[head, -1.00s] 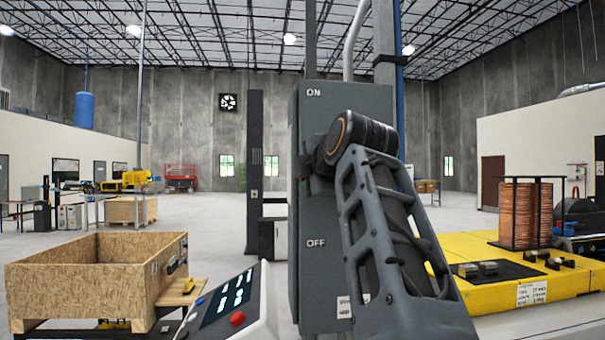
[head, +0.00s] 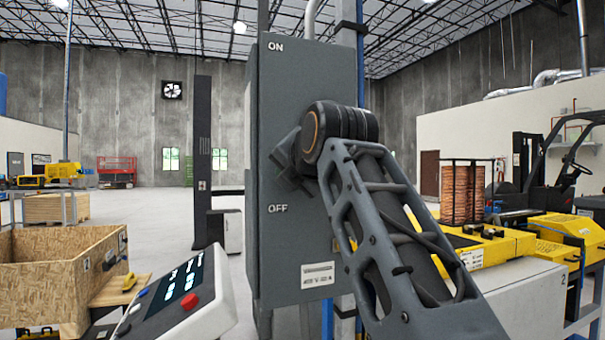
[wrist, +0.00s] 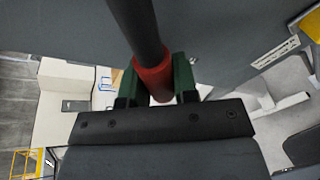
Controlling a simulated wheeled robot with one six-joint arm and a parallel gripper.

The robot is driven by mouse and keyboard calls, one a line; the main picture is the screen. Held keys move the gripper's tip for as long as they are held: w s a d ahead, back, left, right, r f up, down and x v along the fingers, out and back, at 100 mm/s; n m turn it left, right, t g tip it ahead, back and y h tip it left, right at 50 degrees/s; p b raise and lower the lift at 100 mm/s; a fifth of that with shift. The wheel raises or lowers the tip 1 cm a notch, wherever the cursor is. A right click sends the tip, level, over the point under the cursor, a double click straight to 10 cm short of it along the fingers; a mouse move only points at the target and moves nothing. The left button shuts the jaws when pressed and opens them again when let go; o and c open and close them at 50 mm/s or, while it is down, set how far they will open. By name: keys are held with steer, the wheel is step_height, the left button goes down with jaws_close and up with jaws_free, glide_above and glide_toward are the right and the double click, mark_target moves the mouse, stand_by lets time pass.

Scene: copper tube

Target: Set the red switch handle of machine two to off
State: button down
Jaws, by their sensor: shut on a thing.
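The switch box of the machine (head: 300,235) is a tall grey cabinet in the middle of the head view, with ON near its top and OFF lower down. In the wrist view, the red switch handle (wrist: 153,82) is a red grip on the end of a dark rod. My gripper (wrist: 157,90) has its green fingers shut around this red grip. In the head view my arm covers the handle and my fingers.
A sloped control panel (head: 180,295) with a red button stands close at the lower left. A wooden crate (head: 50,280) is farther left. Yellow machinery with a copper coil (head: 462,193) stands to the right. Open floor lies behind.

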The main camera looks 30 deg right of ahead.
steer(key=shift+d+f, duration=0.15)
steer(key=shift+f, duration=0.05)
stand_by(0.4)
steer(key=c, duration=0.9)
jaws_free()
steer(key=v, duration=1.4)
